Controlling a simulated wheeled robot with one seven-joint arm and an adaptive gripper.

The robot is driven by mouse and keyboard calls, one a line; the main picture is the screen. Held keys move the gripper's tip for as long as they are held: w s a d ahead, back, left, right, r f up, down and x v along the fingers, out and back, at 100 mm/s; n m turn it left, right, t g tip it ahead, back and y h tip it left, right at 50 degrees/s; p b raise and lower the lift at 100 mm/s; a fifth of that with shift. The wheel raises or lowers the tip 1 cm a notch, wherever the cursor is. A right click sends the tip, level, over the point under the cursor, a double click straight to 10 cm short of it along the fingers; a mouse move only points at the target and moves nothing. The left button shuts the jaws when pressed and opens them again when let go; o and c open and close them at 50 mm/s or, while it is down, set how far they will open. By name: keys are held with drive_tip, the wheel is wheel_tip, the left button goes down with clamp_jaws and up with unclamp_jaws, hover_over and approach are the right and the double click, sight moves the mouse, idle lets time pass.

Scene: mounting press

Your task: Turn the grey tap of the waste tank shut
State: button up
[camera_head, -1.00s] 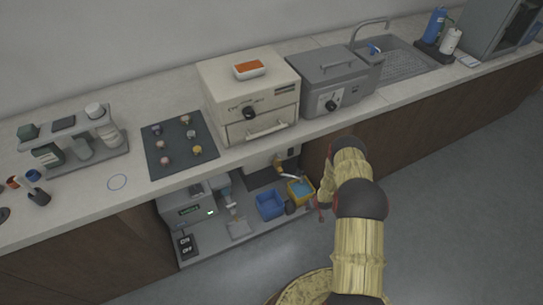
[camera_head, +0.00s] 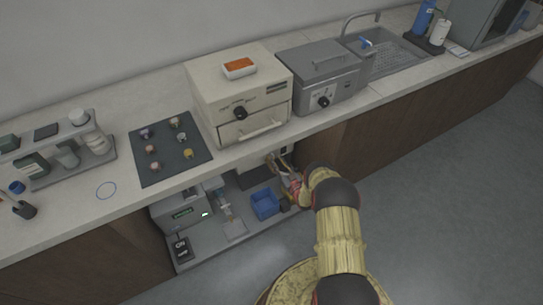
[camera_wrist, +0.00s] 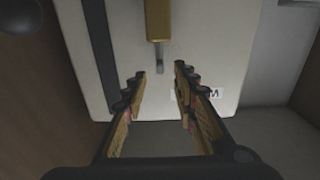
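The waste tank (camera_wrist: 220,45) is a pale, flat-fronted box that fills most of the wrist view. A brass-coloured tap body (camera_wrist: 158,20) stands out from its front at the top, with a small grey lever (camera_wrist: 159,66) below it. My gripper (camera_wrist: 160,75) is open, its two fingers either side of the lever's lower end. I cannot tell whether they touch it. In the head view my gripper (camera_head: 283,170) reaches under the counter, and my arm hides much of the tank and tap.
A blue bin (camera_head: 265,204) stands on the low shelf left of my gripper. A grey device with a green display (camera_head: 182,214) is further left. Brown panelling (camera_wrist: 35,100) is close on the left in the wrist view. The counter edge (camera_head: 245,150) is above.

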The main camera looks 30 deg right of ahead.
sight(272, 154)
drive_tip(key=shift+w+a+b, duration=0.1)
drive_tip(key=shift+w+b, duration=0.9)
drive_tip(key=shift+w, duration=2.1)
drive_tip(key=shift+c, duration=1.1)
clamp_jaws()
